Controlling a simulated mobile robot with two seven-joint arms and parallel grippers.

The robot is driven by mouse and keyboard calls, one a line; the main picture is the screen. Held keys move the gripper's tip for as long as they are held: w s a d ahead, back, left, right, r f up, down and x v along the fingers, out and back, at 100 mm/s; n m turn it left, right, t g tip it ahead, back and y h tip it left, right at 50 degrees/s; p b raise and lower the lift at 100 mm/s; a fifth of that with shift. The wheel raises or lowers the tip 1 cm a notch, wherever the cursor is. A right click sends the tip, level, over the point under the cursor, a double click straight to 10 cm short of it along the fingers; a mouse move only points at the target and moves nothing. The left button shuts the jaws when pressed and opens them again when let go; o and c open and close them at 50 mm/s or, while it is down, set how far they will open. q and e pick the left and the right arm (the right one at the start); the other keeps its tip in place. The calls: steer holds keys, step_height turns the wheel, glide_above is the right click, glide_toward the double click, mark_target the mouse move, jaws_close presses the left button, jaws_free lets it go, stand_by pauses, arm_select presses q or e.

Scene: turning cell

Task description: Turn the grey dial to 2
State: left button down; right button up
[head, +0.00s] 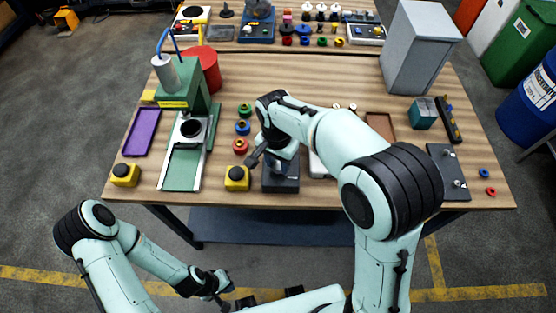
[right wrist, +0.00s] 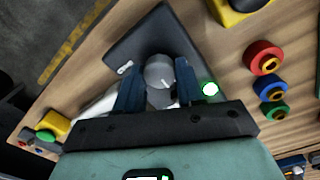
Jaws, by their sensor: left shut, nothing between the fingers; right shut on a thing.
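The grey dial (right wrist: 158,70) is round with a short white pointer line and sits on a dark grey base (right wrist: 140,40). In the right wrist view my right gripper (right wrist: 157,84) has its two blue fingers shut on the dial's sides. In the head view the base (head: 281,184) stands at the table's front edge, and my right gripper (head: 277,160) is over it, mostly covering the dial. No numbers can be read around the dial. My left gripper (head: 218,286) is shut and empty, low in front of the table, away from the dial.
A lit green lamp (right wrist: 210,89) shows beside the right finger. A yellow box with a black button (head: 237,178) stands just left of the base. Red, blue and green rings (head: 242,127) lie behind it. A green machine (head: 185,130) stands further left.

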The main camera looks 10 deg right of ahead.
mark_target(277, 164)
steer(key=o, duration=1)
steer(key=shift+o, duration=0.2)
arm_select(q)
steer(key=shift+w+r+p, duration=0.95)
steer(key=shift+w+r, duration=0.15)
steer(key=shift+r, duration=0.15)
arm_select(e)
step_height(277, 164, up, 14)
steer(key=shift+w+a+f, duration=0.15)
steer(key=shift+f, duration=0.1)
